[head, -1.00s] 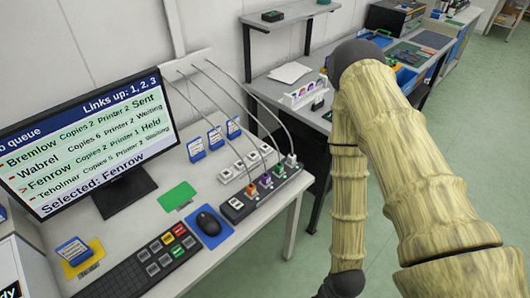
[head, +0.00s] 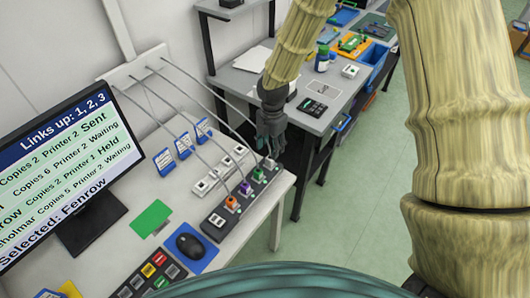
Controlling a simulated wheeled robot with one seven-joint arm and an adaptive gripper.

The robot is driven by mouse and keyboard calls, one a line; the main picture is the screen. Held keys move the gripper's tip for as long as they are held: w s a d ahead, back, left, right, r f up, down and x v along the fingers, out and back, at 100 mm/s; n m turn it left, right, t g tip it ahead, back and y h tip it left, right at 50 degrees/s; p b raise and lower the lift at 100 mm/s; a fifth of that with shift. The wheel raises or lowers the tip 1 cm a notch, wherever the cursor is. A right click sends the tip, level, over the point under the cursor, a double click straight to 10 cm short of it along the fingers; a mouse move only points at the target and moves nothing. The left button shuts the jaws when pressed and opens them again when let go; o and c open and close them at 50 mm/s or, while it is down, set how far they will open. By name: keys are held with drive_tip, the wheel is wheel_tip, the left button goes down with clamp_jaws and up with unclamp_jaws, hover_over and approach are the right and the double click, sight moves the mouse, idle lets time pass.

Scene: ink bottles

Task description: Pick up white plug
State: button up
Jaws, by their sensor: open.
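The white plug (head: 269,164) sits at the far right end of the dark socket strip (head: 210,229) on the white desk, with a grey cable attached. It is small and partly hidden by my gripper. In the same strip, an orange plug (head: 231,202), a purple plug (head: 245,188) and a green plug (head: 258,175) stand in a row. My gripper (head: 272,152) points down just above the white plug, with its fingers open. I cannot tell whether the fingers are around the plug or only over it.
Grey cables run up to a wall panel (head: 135,64). Blue-and-white cards (head: 183,146), a mouse (head: 190,246) and a monitor (head: 60,160) share the desk. A grey workbench (head: 240,81) stands behind.

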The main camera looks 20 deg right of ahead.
drive_tip(key=w+r, duration=0.2)
drive_tip(key=n+p, duration=0.1)
hover_over(270, 157)
drive_tip(key=f, duration=0.5)
drive_tip(key=shift+a, duration=0.2)
drive_tip(key=shift+s+d+f+p, duration=0.1)
drive_tip(key=shift+d+f+p, duration=0.05)
drive_tip(key=shift+f+p, duration=0.6)
drive_tip(key=shift+d+f+p, duration=0.1)
drive_tip(key=shift+f+p, duration=0.45)
drive_tip(key=shift+f, duration=0.3)
drive_tip(key=shift+f+p, duration=0.4)
drive_tip(key=shift+f, duration=1)
drive_tip(key=c, duration=1)
